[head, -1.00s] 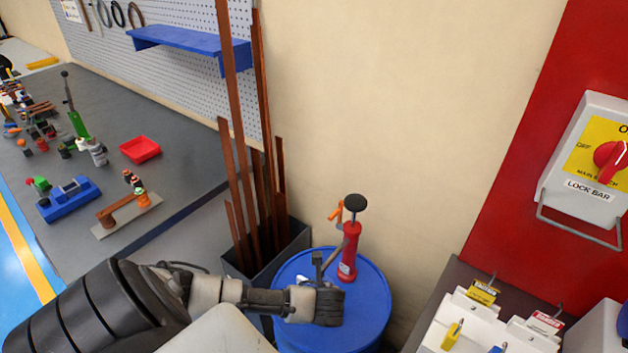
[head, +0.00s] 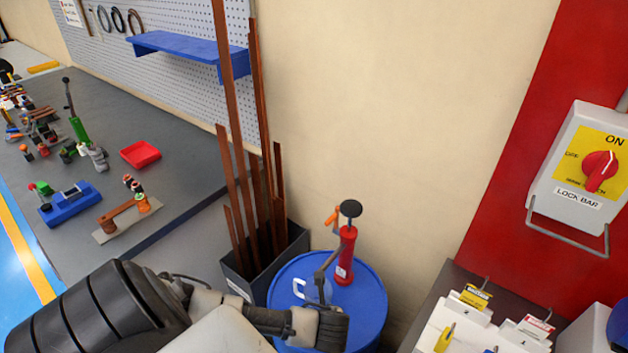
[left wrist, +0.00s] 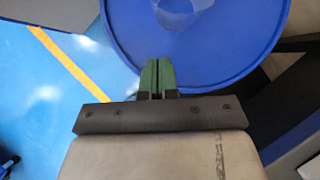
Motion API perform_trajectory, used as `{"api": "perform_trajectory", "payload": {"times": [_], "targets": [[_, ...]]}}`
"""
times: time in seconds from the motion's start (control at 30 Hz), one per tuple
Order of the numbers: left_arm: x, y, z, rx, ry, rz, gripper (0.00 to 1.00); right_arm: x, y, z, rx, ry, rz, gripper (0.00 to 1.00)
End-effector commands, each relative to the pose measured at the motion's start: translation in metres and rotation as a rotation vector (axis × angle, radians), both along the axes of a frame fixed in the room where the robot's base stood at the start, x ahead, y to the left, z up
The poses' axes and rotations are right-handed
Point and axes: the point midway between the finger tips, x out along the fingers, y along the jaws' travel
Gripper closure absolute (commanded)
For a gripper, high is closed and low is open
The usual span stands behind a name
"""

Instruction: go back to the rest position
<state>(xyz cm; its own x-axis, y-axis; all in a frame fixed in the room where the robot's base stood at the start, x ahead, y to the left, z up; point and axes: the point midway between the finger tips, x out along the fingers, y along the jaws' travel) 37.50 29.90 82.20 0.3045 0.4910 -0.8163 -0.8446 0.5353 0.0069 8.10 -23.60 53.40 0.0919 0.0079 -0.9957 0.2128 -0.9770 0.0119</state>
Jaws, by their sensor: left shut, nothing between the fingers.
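My left arm comes in from the lower left in the head view, with its wrist at the near part of the blue drum (head: 365,310). The left gripper's fingertips are hidden there. In the left wrist view the left gripper's green fingers (left wrist: 158,66) are together and empty, over the near edge of the drum's round lid (left wrist: 235,50). I cannot tell how high above the lid they are. My right gripper is in neither view.
A red pump-like tool (head: 347,250) stands on the drum. Copper bars stand in a dark bin (head: 238,283) beside it. A grey workbench (head: 165,180) is at left. A lock station (head: 480,315) and main switch (head: 585,165) are at right.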

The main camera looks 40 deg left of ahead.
Motion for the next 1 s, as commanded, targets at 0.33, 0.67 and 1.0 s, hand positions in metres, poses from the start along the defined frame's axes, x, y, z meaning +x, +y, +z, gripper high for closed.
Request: {"api": "perform_trajectory", "payload": {"times": [0.33,0.67,1.0], "targets": [[-0.033,-0.053,-0.001,0.001,-0.001,0.0,1.0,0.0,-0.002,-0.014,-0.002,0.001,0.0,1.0],[-0.038,-0.061,0.0,-0.001,-0.002,0.003,1.0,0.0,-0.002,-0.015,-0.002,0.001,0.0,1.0],[-0.073,-0.133,0.047,-0.558,-0.188,0.648,1.0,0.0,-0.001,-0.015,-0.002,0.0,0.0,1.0]]}}
